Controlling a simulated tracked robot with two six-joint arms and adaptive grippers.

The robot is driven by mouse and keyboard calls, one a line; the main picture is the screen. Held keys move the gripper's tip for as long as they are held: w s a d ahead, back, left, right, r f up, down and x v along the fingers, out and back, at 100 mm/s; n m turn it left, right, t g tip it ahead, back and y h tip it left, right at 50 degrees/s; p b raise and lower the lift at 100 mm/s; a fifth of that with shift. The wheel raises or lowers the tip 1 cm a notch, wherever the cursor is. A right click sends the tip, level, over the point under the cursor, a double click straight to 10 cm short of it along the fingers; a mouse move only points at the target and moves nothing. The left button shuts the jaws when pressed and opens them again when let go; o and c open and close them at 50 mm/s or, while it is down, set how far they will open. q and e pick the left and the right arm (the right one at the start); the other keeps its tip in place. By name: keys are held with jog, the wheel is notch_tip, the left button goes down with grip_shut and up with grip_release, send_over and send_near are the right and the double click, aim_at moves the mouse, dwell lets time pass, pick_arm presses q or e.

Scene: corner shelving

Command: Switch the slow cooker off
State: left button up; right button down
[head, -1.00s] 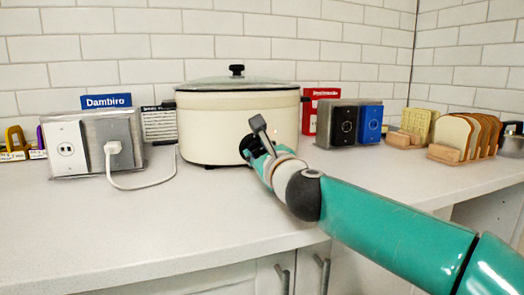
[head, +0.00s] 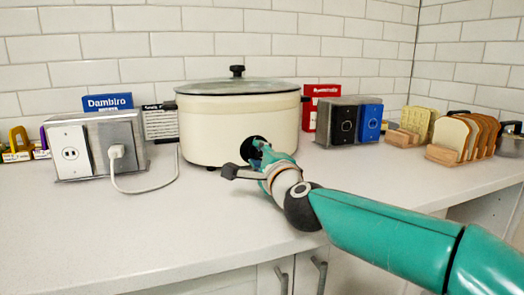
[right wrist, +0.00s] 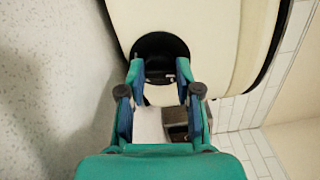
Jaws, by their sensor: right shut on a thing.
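The slow cooker (head: 215,130) is a cream oval pot with a glass lid and black lid knob, standing on the counter against the tiled wall. Its round black dial (head: 249,150) is low on the front; in the right wrist view the dial (right wrist: 162,45) lies ahead between my fingers. My right gripper (head: 261,151) is at the dial, its fingertips on either side of it, shut on it; the gripper also shows in the right wrist view (right wrist: 159,70). The dial's markings cannot be read. My left gripper is out of view.
A metal outlet box (head: 95,143) stands left of the cooker, with a white plug (head: 117,151) and cord running toward the cooker. To the right are a box with black and blue plates (head: 347,124) and bread slices in a rack (head: 465,138). The front counter is mostly clear.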

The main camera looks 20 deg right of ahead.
jog(key=shift+a+f+n+p, duration=0.1)
jog(key=shift+f+n+p, duration=0.1)
jog(key=shift+n, duration=0.35)
jog(key=shift+a+f+n+p, duration=0.1)
jog(key=shift+n+p, duration=0.1)
jog(key=shift+n, duration=0.35)
jog(key=c, duration=0.8)
grip_release()
jog(key=shift+r, duration=0.1)
jog(key=shift+d, duration=0.1)
jog(key=shift+s+r, duration=0.1)
jog(key=shift+s, duration=0.15)
jog(key=s, duration=1)
jog(key=shift+s+d, duration=0.15)
jog(key=shift+s, duration=0.6)
